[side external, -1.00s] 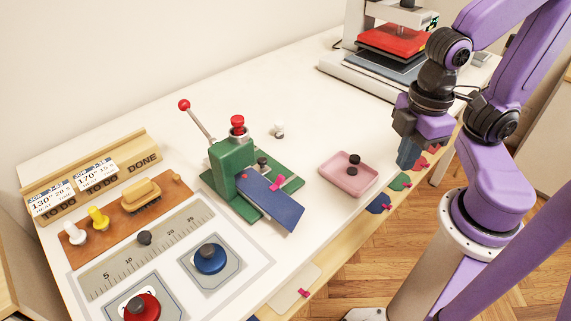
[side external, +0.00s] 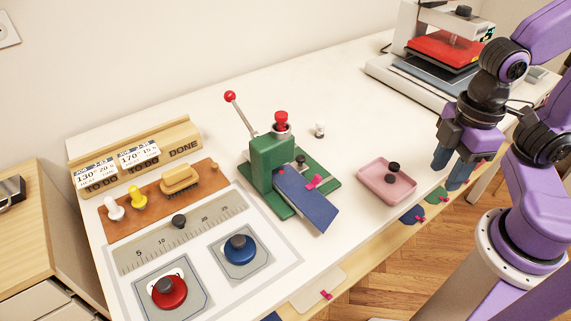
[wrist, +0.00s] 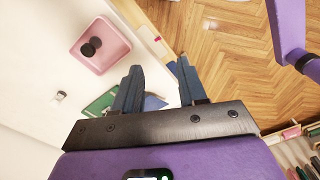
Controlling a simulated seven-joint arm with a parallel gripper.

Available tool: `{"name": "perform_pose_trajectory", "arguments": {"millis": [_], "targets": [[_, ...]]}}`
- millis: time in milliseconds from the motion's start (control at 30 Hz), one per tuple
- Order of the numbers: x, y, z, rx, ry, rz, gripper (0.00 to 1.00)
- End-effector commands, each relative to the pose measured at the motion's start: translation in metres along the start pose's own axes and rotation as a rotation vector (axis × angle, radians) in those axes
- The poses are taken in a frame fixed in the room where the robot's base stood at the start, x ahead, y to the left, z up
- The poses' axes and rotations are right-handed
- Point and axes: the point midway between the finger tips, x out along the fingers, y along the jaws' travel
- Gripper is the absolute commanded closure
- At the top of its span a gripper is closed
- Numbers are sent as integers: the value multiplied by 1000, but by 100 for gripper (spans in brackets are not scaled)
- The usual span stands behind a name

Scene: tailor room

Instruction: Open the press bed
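The heat press (side external: 408,25) stands at the back right of the table, with a red upper plate (side external: 443,49) and a grey lower bed (side external: 425,78) under it. The bed's right end is partly hidden by my arm. My gripper (side external: 452,168) is near the table's front edge, in front of the press and right of the pink tray. In the wrist view my gripper (wrist: 160,78) has its two blue fingers apart with nothing held between them. The press is not visible in the wrist view.
The pink tray (side external: 372,190) with black knobs lies left of my gripper. A green hand press (side external: 270,160) with a red-knobbed lever and blue piece stands further left. Coloured tabs (side external: 437,195) line the front edge. White table between the tray and heat press is clear.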

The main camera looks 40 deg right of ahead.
Motion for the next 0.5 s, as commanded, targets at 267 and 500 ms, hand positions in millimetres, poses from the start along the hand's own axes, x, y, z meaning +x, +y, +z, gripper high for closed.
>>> {"name": "perform_pose_trajectory", "arguments": {"millis": [267,500], "targets": [[-19,38,-63,-165,0,-77,49],[-32,106,-124,-394,69,-167,49]]}}
